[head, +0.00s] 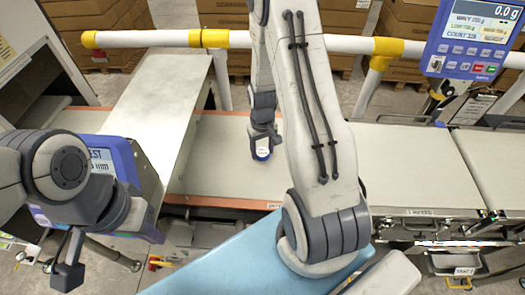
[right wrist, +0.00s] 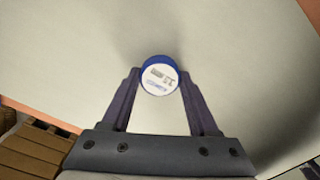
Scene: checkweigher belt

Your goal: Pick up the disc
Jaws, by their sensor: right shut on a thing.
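The disc is a small round piece with a blue rim and a white printed face. In the right wrist view the disc (right wrist: 160,77) sits between the two fingertips of my right gripper (right wrist: 159,82), which is shut on it. In the head view the disc (head: 262,154) shows under my right gripper (head: 263,143), over the pale belt (head: 215,160). I cannot tell whether it touches the belt. My left gripper (head: 68,276) hangs at the lower left of the head view, far from the disc. Its jaw opening cannot be made out.
A blue-framed display box (head: 130,165) stands beside my left arm. A weighing display (head: 473,40) reading 0.0 g is at the upper right. A white rail with yellow joints (head: 210,39) runs behind the belt. The right-hand belt sections (head: 415,165) are clear.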

